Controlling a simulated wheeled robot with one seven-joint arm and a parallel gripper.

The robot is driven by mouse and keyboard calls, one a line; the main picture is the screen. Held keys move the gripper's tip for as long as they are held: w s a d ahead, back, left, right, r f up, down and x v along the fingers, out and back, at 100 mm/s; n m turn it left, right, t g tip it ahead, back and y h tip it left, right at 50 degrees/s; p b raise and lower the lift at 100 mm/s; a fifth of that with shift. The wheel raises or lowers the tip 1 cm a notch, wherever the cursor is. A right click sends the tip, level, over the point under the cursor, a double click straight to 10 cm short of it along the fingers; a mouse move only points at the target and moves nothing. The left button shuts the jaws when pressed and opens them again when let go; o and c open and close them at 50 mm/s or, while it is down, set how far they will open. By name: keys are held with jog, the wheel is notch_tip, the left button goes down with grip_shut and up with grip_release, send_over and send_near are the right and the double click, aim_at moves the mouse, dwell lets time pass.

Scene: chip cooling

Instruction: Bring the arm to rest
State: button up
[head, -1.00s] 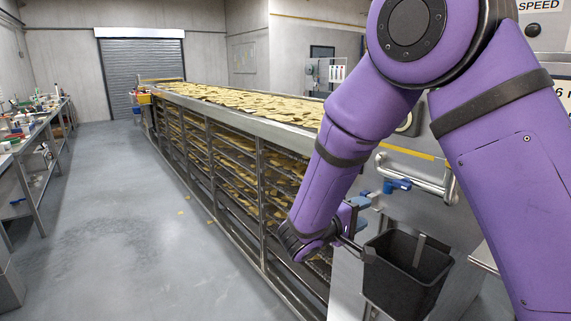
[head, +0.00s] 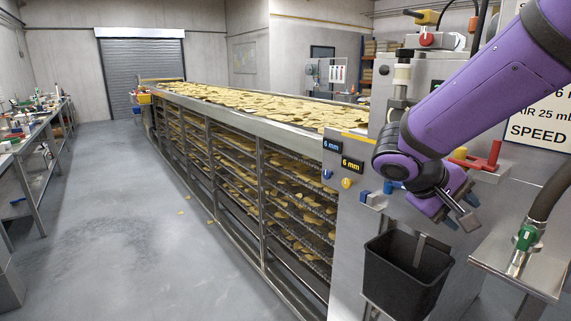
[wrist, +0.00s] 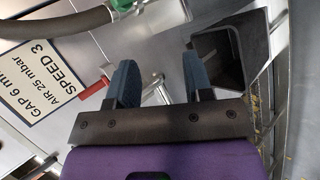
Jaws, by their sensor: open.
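My purple arm (head: 480,90) reaches in from the upper right of the head view, its forearm slanting down to the left. My gripper (head: 460,215) is at its end, in front of the machine's end panel and above and to the right of the black bin. In the wrist view the two blue-grey fingers of my gripper (wrist: 160,82) stand apart. I see nothing held between them. A metal bar shows in the gap, beyond the fingers.
The black bin (head: 402,284) hangs on the panel below my gripper. A metal shelf (head: 545,272) with a green-collared hose (head: 525,238) is at the right. Red handles (head: 485,160) sit behind the wrist.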

jog(key=s+r+m+t+y, duration=0.1)
jog(key=s+r+t+y, duration=0.1)
jog(key=s+y, duration=0.3)
jog(key=s+a+r+t+y, duration=0.1)
jog(key=s+r+y, duration=0.3)
jog(key=s, duration=0.7)
jog(key=shift+r+m+t+y, duration=0.15)
jog(key=shift+m+t+y, duration=0.3)
jog(key=shift+t, duration=0.25)
